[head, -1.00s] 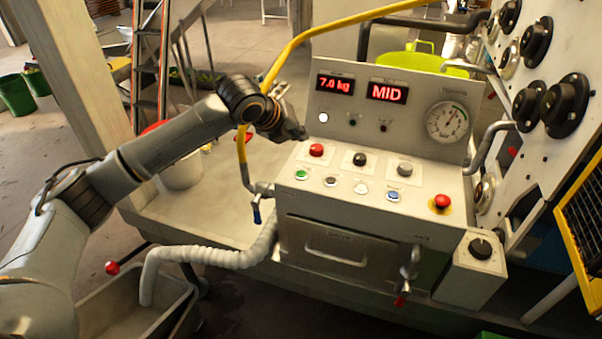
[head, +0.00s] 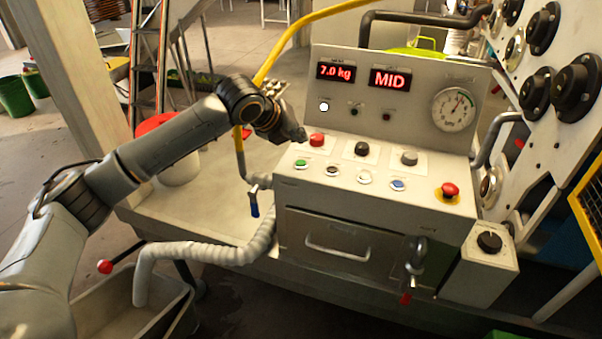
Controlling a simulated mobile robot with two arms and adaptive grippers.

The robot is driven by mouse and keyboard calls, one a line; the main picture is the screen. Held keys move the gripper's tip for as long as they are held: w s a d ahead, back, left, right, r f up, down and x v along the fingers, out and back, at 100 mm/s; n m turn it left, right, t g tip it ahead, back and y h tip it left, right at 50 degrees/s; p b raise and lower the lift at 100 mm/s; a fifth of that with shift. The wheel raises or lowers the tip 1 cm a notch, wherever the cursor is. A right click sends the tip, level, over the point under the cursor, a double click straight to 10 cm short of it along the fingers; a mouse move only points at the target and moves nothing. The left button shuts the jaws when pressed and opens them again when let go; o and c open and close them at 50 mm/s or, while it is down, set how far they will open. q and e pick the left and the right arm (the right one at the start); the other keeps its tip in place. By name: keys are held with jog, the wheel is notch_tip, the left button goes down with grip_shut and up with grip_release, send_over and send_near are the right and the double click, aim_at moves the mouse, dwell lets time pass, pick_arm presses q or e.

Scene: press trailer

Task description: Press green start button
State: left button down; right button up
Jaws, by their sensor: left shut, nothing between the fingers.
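The green start button (head: 301,162) is at the left end of the front row on the grey control panel (head: 330,183). It is in plain view, with nothing over it. A red button (head: 316,140) sits just behind it. My left gripper (head: 301,137) is shut and empty. In the picture its tips are above the green button, close to the left side of the red button. I cannot tell whether they touch the panel. My right gripper is not in view.
Other buttons, a blue one (head: 397,184) and a red emergency knob (head: 450,190), lie to the right. A yellow pipe (head: 283,55) runs behind my left gripper. A ribbed hose (head: 205,254) and a blue-handled valve (head: 254,203) stand left of the panel.

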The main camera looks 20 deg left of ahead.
aim_at(299, 164)
pick_arm(q)
notch_tip(299, 164, down, 2)
jog(key=shift+f+b, duration=0.25)
jog(key=shift+b, duration=0.5)
jog(key=shift+f, duration=0.9)
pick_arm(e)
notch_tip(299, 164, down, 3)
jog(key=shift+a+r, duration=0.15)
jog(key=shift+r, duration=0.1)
pick_arm(q)
jog(key=shift+f+p, duration=0.3)
jog(key=shift+p, duration=0.1)
jog(key=shift+f, duration=0.15)
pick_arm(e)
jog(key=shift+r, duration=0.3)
